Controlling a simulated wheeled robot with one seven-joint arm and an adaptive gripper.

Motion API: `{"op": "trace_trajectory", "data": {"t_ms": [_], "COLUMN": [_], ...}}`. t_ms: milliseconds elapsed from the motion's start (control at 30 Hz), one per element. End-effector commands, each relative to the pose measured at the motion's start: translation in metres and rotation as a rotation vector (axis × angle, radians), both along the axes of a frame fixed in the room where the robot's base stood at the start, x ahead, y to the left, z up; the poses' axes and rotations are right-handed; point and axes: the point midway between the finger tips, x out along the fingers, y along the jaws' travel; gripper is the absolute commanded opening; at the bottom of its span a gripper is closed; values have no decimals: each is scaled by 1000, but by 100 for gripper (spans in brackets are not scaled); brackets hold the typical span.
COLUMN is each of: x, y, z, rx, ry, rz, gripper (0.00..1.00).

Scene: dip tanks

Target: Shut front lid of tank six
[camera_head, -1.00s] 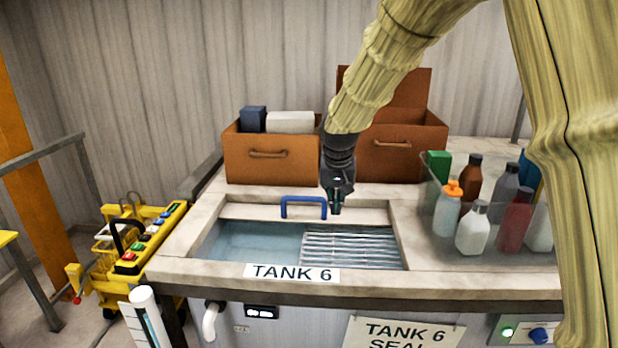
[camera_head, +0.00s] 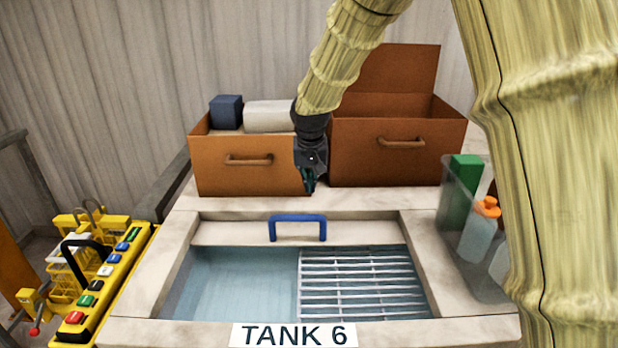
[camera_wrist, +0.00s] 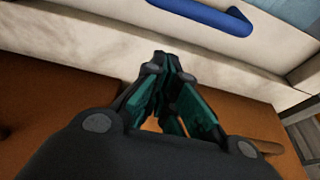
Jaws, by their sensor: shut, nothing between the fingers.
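Tank 6 (camera_head: 139,296) is open, with bluish liquid (camera_head: 235,280) and a metal grating (camera_head: 362,285) showing in its opening. A pale lid panel (camera_head: 222,232) with a blue handle (camera_head: 298,219) lies at the back of the opening. The handle also shows in the wrist view (camera_wrist: 205,14), at the top. My gripper (camera_head: 309,187) is shut and empty, its fingers pointing down just behind the handle, apart from it. In the wrist view my gripper (camera_wrist: 168,62) shows its closed fingertips over the pale counter. How much of the lid is hidden under the rear counter cannot be told.
An orange-brown box (camera_head: 222,180) with dark and white items and an open-lidded box (camera_head: 360,165) stand close behind my gripper. A clear bin (camera_head: 450,235) of bottles stands at right. A yellow button panel (camera_head: 100,285) is at left. Space above the liquid is clear.

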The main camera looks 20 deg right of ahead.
Motion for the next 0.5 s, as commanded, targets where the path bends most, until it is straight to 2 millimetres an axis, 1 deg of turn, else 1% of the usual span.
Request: {"op": "trace_trajectory", "data": {"t_ms": [200,500], "x": [8,19], "y": [-2,-5], "z": [-26,-59], "rx": [0,0], "ry": [4,3], "rz": [1,1], "gripper": [0,0]}}
